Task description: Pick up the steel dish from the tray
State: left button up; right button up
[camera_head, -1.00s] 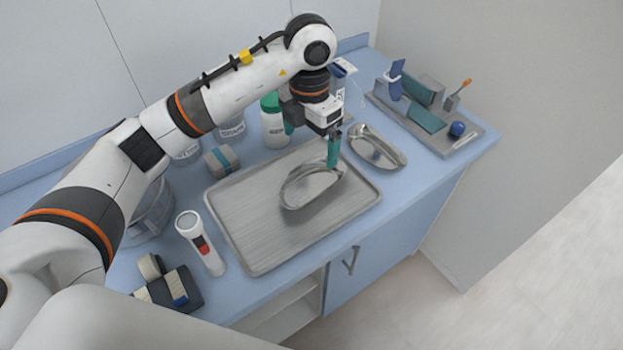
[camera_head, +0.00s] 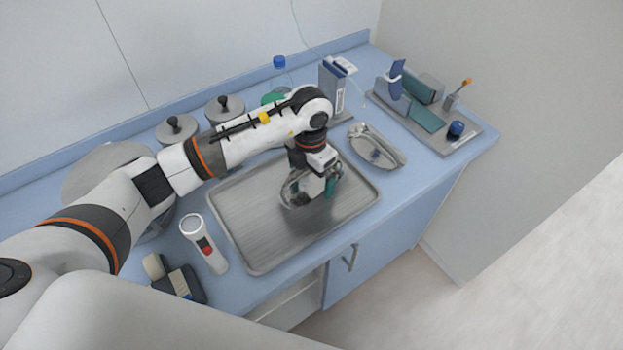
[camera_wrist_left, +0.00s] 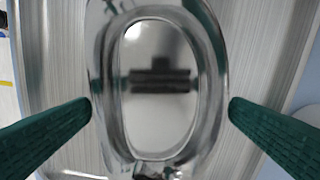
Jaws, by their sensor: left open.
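The steel dish (camera_head: 290,194) lies on the steel tray (camera_head: 255,228), partly hidden in the head view by my left gripper (camera_head: 318,192). In the left wrist view the shiny oval dish (camera_wrist_left: 160,120) fills the middle, with the brushed tray (camera_wrist_left: 55,60) around it. My left gripper (camera_wrist_left: 160,112) is open, its two green fingers on either side of the dish. The left finger appears close to the rim; I cannot tell if either finger touches it. My right gripper is not in view.
A second steel dish (camera_head: 377,146) lies on the blue counter right of the tray. A rack with blue items (camera_head: 425,120) stands farther right. A white flashlight (camera_head: 203,244) and a dark device (camera_head: 180,280) are left. Lidded jars (camera_head: 225,108) stand behind.

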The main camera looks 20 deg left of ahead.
pick_arm(q)
jog(key=shift+f, duration=0.45)
jog(key=shift+c, duration=0.2)
jog(key=c, duration=0.8)
